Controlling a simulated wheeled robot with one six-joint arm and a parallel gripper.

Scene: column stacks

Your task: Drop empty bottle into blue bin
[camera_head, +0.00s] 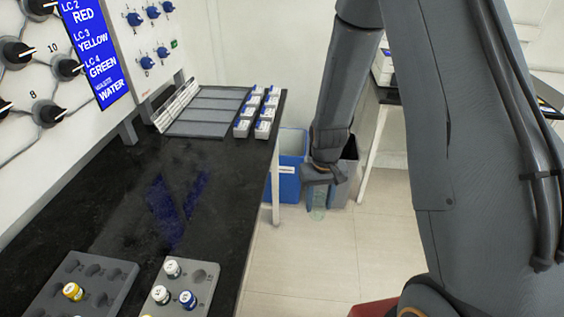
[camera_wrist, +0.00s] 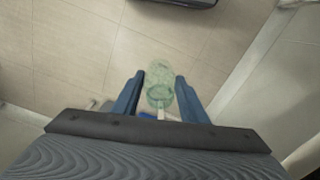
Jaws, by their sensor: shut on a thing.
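The bottle (camera_head: 318,205) is clear and greenish, and hangs below my gripper (camera_head: 320,184) in the head view. My gripper is shut on it; in the wrist view the bottle (camera_wrist: 160,92) sits between the two blue-grey fingers (camera_wrist: 158,82), with floor tiles behind it. The blue bin (camera_head: 288,180) stands on the floor beside the black bench, just left of my gripper in the head view. Part of its right side is hidden by my gripper. The bottle appears right of the blue bin, in front of a grey bin (camera_head: 346,180), not inside the blue one.
The grey bin stands close to the right of the blue bin. The black bench (camera_head: 190,185) is on the left, with a white leg (camera_head: 275,185) near the blue bin. Racks with vials (camera_head: 180,285) and small white boxes (camera_head: 265,110) stand on it. The tiled floor (camera_head: 310,255) in front is clear.

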